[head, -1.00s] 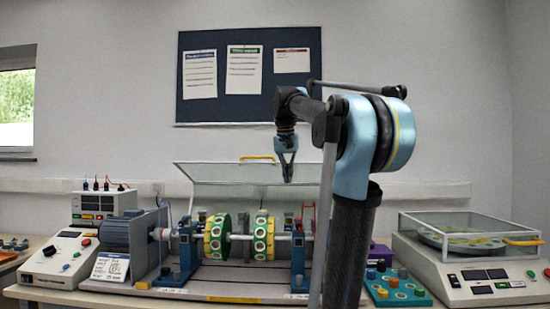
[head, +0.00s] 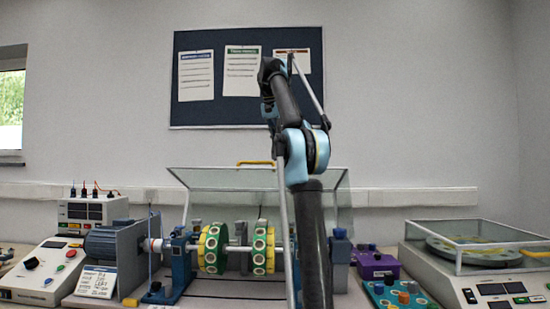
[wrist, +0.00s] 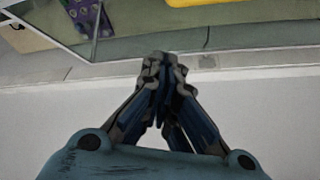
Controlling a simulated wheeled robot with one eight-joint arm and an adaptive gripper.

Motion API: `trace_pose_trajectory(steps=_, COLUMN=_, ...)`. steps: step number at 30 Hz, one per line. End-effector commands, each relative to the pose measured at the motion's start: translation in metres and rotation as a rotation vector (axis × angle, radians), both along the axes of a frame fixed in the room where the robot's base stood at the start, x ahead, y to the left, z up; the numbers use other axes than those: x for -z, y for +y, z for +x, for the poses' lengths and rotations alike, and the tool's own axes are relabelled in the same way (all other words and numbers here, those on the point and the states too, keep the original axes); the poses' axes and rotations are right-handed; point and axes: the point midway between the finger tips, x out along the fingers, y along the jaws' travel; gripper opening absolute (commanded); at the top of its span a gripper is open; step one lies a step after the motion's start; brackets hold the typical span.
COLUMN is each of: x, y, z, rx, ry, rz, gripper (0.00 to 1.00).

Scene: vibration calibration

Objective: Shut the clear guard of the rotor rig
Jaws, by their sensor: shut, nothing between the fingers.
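The clear guard (head: 215,180) of the rotor rig stands raised at the back of the rig, with its yellow handle (head: 255,163) on the top edge. Below and in front of it, the green and yellow rotor discs (head: 213,249) sit uncovered on a shaft between blue supports. My gripper (wrist: 163,75) is shut and empty in the wrist view. In the head view it is hidden by my arm, which reaches up in front of the notice board. A yellow part shows at the top of the wrist view, cut off; I cannot tell whether it is the handle.
A grey motor (head: 115,245) and control box (head: 45,270) stand on the left. A purple box (head: 377,265) and a tray of coloured knobs (head: 400,297) are right of the rig, then a covered turntable unit (head: 485,275). The wall behind has a notice board (head: 222,110).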

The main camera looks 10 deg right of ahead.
Motion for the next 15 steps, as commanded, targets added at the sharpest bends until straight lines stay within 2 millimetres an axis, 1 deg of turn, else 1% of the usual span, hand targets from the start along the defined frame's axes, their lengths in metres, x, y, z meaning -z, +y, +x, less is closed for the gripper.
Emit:
trace_pose_trajectory(steps=5, x=0.009, y=-0.004, z=0.003, rx=0.003, ry=0.000, rz=0.000, gripper=0.00)
trace_pose_trajectory(steps=15, x=0.048, y=-0.013, z=0.014, rx=0.005, ry=0.000, rz=0.001, gripper=0.00)
